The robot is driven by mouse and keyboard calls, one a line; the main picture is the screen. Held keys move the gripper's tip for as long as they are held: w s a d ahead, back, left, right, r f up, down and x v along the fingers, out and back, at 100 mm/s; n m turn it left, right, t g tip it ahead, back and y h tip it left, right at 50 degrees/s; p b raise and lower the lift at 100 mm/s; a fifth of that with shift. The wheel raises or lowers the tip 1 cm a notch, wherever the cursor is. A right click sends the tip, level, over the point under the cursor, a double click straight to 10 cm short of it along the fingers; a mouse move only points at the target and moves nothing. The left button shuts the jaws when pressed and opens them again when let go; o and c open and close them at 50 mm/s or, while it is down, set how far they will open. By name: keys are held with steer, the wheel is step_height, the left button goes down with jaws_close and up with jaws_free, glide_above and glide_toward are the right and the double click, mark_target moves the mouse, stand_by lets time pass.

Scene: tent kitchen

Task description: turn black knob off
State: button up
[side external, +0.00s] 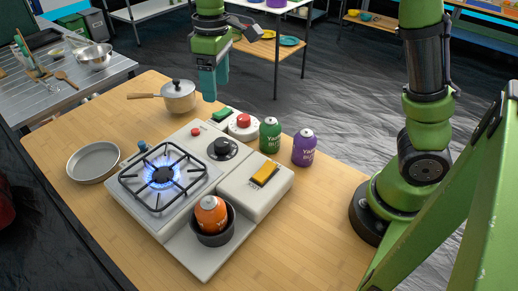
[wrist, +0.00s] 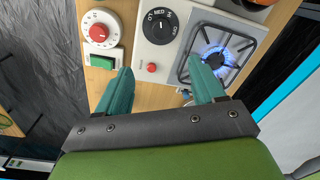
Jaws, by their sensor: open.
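The black knob (side external: 222,148) sits on the white stove unit (side external: 150,215), to the right of the burner in the side view. In the wrist view the black knob (wrist: 159,26) shows a white pointer line and a dial marked MED and O. A blue flame (side external: 161,176) burns under the black grate; the flame also shows in the wrist view (wrist: 216,56). My gripper (side external: 208,98) hangs above the back of the wooden table, apart from the knob. In the wrist view its two teal fingers (wrist: 162,88) are spread, with nothing between them.
A red knob on a white base (side external: 242,122) stands behind the black knob, near a pot (side external: 178,97). Green (side external: 270,135) and purple (side external: 304,148) cans stand right. A yellow switch (side external: 264,174) and an orange can (side external: 211,214) are in front. A pan (side external: 93,161) lies left.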

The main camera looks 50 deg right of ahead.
mark_target(222, 141)
steer(key=shift+n, duration=0.7)
steer(key=f, duration=1.5)
steer(key=shift+s+a+f, duration=0.15)
steer(key=shift+s+a, duration=0.15)
steer(key=shift+a, duration=0.05)
steer(key=c, duration=1.1)
steer(key=shift+o, duration=0.2)
